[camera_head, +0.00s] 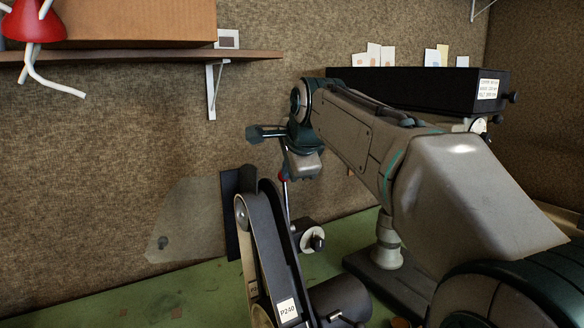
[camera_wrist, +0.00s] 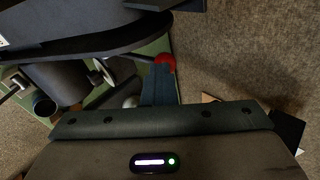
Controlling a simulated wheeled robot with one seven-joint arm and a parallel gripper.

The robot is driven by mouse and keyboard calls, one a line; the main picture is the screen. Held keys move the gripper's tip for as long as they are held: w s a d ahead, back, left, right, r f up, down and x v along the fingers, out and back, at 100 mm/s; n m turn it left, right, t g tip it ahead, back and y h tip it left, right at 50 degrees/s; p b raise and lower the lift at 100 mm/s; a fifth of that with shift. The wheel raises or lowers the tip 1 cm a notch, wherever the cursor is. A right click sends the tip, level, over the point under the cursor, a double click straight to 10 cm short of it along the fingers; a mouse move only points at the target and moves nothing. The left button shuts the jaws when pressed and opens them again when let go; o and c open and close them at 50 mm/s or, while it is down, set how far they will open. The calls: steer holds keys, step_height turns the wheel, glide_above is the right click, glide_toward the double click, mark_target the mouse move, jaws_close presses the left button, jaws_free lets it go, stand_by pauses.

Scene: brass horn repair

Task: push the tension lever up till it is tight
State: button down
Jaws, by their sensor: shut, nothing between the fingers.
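The tension lever is a thin metal rod topped by a red knob (camera_head: 283,178). It stands nearly upright behind the belt sander (camera_head: 268,240), whose label reads P240. My gripper (camera_head: 286,166) points down at the knob from above. In the wrist view my gripper (camera_wrist: 161,70) has its fingers together with nothing between them. Their tips overlap the red knob (camera_wrist: 167,63), which shows just past them. I cannot tell whether they touch it. Most of the rod is hidden in the wrist view.
The sander stands on a green bench top (camera_head: 190,290) by the wall. A wooden shelf (camera_head: 150,55) with a cardboard box (camera_head: 140,22) is at the upper left. A black box (camera_head: 420,90) stands behind my arm. The bench left of the sander is mostly clear.

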steer(key=s+f+b+v, duration=0.1)
steer(key=v, duration=1.2)
steer(key=s+d+f+n+g+h, duration=0.1)
steer(key=s+d+f+n, duration=0.3)
steer(key=f, duration=0.8)
steer(key=s+d+f+n+g+h, duration=0.1)
steer(key=s+d+f+n+g, duration=0.1)
steer(key=s+d+f+n, duration=0.3)
steer(key=s+d+f+n+g+h, duration=0.1)
steer(key=s+d+f+n, duration=0.3)
steer(key=s+f, duration=0.7)
step_height(320, 180, down, 8)
steer(key=shift+d+r+n+g, duration=0.15)
steer(key=shift+d+n+g, duration=0.15)
steer(key=shift+d, duration=0.75)
